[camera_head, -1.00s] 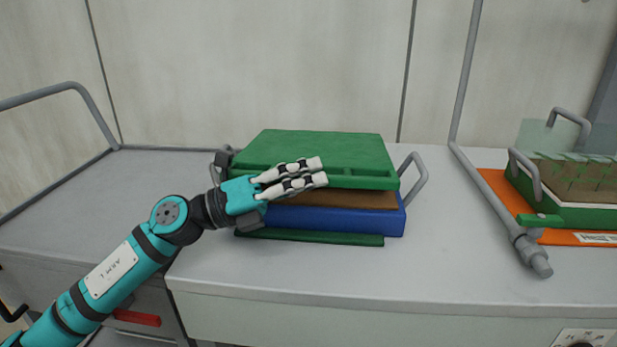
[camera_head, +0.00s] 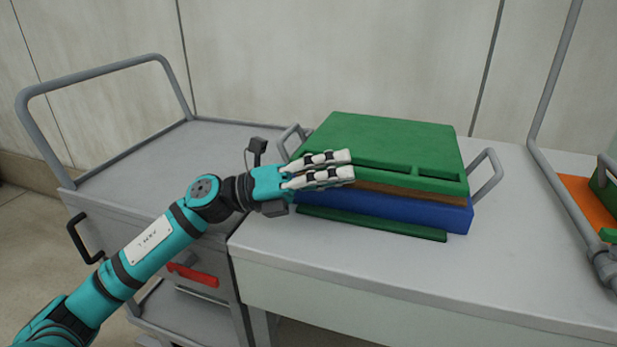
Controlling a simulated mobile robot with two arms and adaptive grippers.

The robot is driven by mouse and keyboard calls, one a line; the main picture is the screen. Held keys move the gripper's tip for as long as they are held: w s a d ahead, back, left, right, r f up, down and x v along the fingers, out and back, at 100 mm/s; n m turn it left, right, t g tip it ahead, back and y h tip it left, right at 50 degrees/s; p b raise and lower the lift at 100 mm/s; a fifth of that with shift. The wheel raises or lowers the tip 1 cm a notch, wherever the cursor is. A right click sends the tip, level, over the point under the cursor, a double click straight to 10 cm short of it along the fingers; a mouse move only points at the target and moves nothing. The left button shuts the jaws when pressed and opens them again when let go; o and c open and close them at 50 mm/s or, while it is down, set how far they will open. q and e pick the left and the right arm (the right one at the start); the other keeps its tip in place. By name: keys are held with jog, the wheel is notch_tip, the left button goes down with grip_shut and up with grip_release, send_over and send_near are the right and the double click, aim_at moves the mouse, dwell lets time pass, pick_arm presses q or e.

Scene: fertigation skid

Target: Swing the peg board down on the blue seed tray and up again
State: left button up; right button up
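The peg board (camera_head: 385,138) is a flat green panel lying over the blue seed tray (camera_head: 410,212) on the grey bench. A thin brown strip (camera_head: 400,190) shows between them at the front, so the board is low; whether it touches the tray I cannot tell. My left gripper (camera_head: 351,166) comes in from the left, its two pale fingers side by side across the board's front left edge. Only a narrow gap shows between the fingers. Whether they grip the board or only rest against it is hidden. My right gripper is out of view.
A green bar (camera_head: 370,223) lies along the tray's front. Grey handles stand at left and right (camera_head: 487,176) of the tray. A grey cart (camera_head: 170,165) with a rail adjoins the bench at left. An orange mat (camera_head: 590,203) and grey pipe are at right. The bench front is clear.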

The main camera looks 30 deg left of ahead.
pick_arm(q)
jog(key=v, duration=0.5)
jog(key=shift+r, duration=0.1)
jog(key=shift+s+a, duration=0.25)
jog(key=shift+a, duration=0.2)
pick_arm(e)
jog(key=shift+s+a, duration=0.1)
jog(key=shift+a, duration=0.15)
pick_arm(q)
jog(key=shift+d, duration=0.1)
